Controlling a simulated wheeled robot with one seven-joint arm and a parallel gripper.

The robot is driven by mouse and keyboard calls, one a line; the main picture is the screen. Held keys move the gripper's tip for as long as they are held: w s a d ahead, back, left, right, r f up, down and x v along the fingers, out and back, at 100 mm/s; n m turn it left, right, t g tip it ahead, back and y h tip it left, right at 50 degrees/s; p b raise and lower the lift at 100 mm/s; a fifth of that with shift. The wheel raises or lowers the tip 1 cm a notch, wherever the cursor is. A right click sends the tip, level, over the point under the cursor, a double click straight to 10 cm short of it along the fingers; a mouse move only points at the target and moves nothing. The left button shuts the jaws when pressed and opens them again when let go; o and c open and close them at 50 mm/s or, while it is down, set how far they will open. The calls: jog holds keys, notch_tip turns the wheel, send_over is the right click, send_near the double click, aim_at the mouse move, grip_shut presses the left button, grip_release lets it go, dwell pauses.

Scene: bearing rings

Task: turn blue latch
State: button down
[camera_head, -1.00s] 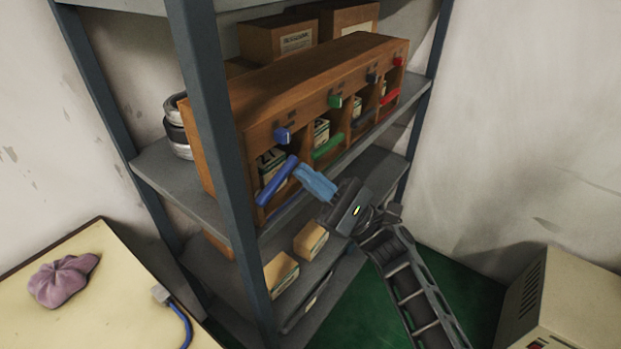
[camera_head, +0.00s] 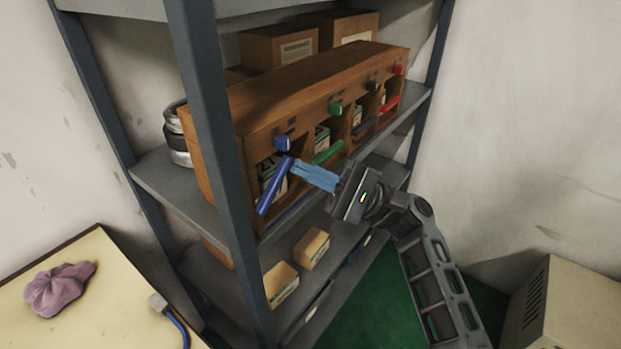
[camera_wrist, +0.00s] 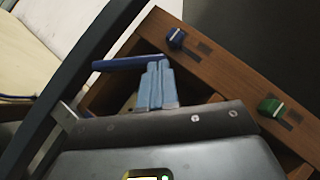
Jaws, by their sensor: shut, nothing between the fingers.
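A blue latch knob (camera_head: 283,143) sits on the front top board of the wooden cabinet (camera_head: 300,92), above the nearest compartment. It also shows in the wrist view (camera_wrist: 176,38), with a pale line across it. A blue bar handle (camera_head: 274,186) stands tilted in front of that same compartment; in the wrist view (camera_wrist: 130,62) it runs to my fingertips. My gripper (camera_head: 295,168) has light blue fingers, shut together and empty. Its tips are at the upper end of the bar, below the knob; I cannot tell if they touch the bar. In the wrist view the fingers (camera_wrist: 156,66) sit apart from the knob.
Green (camera_head: 335,108), dark (camera_head: 372,85) and red (camera_head: 398,70) knobs continue along the cabinet, with bars below. A shelf post (camera_head: 213,150) stands close left of the compartment. Small boxes (camera_head: 312,248) lie on the lower shelf. A table with a pink cloth (camera_head: 58,288) is at left.

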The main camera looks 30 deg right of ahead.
jog(key=r+n+g, duration=0.1)
jog(key=a+r+n+g, duration=0.1)
jog(key=n+g, duration=0.1)
jog(key=shift+s+n, duration=0.15)
jog(key=shift+n, duration=0.15)
jog(key=shift+s+a+r+n+g+h+p, duration=0.1)
jog(key=shift+a+r+n+g+h+p, duration=0.1)
jog(key=shift+n+g+h, duration=0.4)
jog(key=shift+s+a+r+n+g+h+p, duration=0.1)
jog(key=shift+r+n+g+h+p, duration=0.15)
jog(key=shift+n, duration=0.55)
jog(key=shift+f, duration=0.1)
jog(key=shift+w+d+f, duration=0.1)
